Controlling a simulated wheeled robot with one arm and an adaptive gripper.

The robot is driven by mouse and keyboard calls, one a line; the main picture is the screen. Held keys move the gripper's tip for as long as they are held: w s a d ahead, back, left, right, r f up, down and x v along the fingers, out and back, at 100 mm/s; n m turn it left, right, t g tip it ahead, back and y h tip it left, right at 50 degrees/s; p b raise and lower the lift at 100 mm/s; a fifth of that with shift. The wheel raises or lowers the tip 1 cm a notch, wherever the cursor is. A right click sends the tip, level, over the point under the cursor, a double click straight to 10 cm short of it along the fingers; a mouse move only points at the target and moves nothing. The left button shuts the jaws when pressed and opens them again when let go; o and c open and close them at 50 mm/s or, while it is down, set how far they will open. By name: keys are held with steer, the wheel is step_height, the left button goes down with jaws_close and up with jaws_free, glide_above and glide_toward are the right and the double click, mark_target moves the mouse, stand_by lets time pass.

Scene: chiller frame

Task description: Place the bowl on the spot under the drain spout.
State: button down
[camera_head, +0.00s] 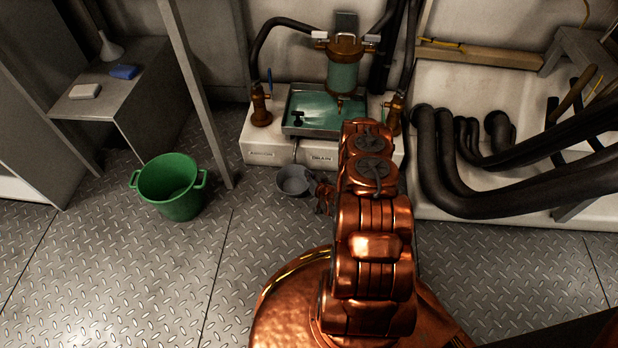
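A small grey metal bowl (293,183) sits low in front of the white plinth, on or just above the floor; I cannot tell which. The drain spout (295,150) shows as a thin pipe coming down from the tray over the plinth's front, left of the "DRAIN" label, with the bowl below it. My gripper (322,196) is at the bowl's right side, copper coloured and small in view. My arm hides part of it. I cannot tell whether its fingers are closed on the bowl's rim.
A green bucket (172,187) stands on the floor to the left. A metal tray of green liquid (325,110) rests on the white plinth (262,150) below a brass filter housing (343,68). Thick black pipes (440,170) fill the right. The front left floor is clear.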

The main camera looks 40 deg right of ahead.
steer(key=c, duration=1.3)
jaws_free()
